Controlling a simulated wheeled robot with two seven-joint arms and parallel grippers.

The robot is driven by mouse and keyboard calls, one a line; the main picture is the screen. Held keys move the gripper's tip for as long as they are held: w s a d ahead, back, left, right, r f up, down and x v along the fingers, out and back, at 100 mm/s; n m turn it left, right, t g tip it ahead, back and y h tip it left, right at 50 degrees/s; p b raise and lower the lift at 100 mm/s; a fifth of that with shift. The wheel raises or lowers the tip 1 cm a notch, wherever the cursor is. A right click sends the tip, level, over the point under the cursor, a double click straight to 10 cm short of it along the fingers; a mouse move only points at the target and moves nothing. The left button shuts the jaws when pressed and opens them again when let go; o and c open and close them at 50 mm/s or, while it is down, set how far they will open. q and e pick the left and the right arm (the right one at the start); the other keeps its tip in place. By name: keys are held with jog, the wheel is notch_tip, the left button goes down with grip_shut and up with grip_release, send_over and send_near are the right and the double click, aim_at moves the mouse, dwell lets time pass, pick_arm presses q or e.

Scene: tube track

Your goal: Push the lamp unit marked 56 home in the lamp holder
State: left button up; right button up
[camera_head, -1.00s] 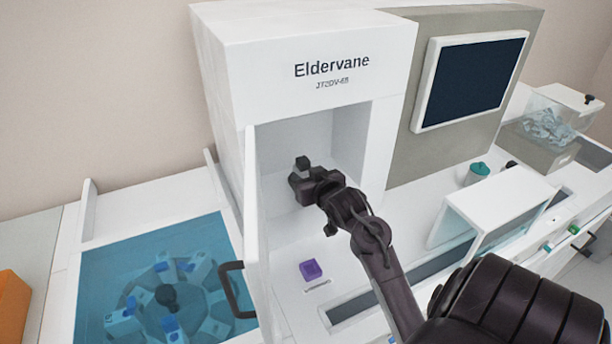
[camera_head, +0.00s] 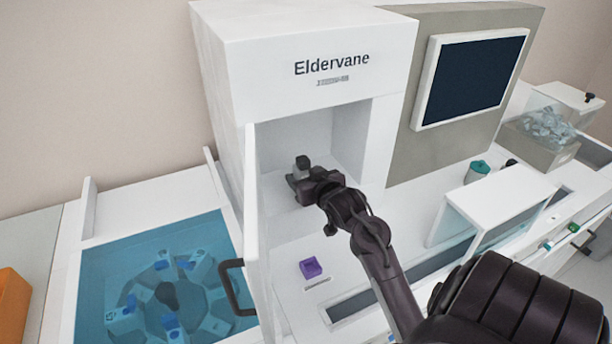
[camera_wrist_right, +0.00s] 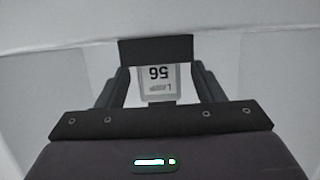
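The lamp unit marked 56 (camera_wrist_right: 157,82) shows in the right wrist view as a pale block with an upside-down label, between the two fingers of my right gripper (camera_wrist_right: 157,85). Light gaps show between the unit and both fingers. A dark block (camera_wrist_right: 155,50) stands just beyond the fingertips, probably part of the lamp holder. In the head view my right gripper (camera_head: 302,184) is inside the white Eldervane cabinet, beside a small dark upright block (camera_head: 302,162). The gripper hides most of the unit and its seat, so I cannot tell how deep the unit sits. My left gripper is out of view.
The cabinet's open door (camera_head: 256,230) with a dark handle (camera_head: 236,287) stands left of my arm. A purple block (camera_head: 311,267) lies in front of the recess. A blue-covered carousel (camera_head: 165,295) is at left, a white hood (camera_head: 500,200) at right.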

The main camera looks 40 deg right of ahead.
jog(key=b+v, duration=0.1)
jog(key=v, duration=0.6)
jog(key=shift+s+b, duration=0.35)
jog(key=shift+a+r, duration=0.15)
dwell(0.3)
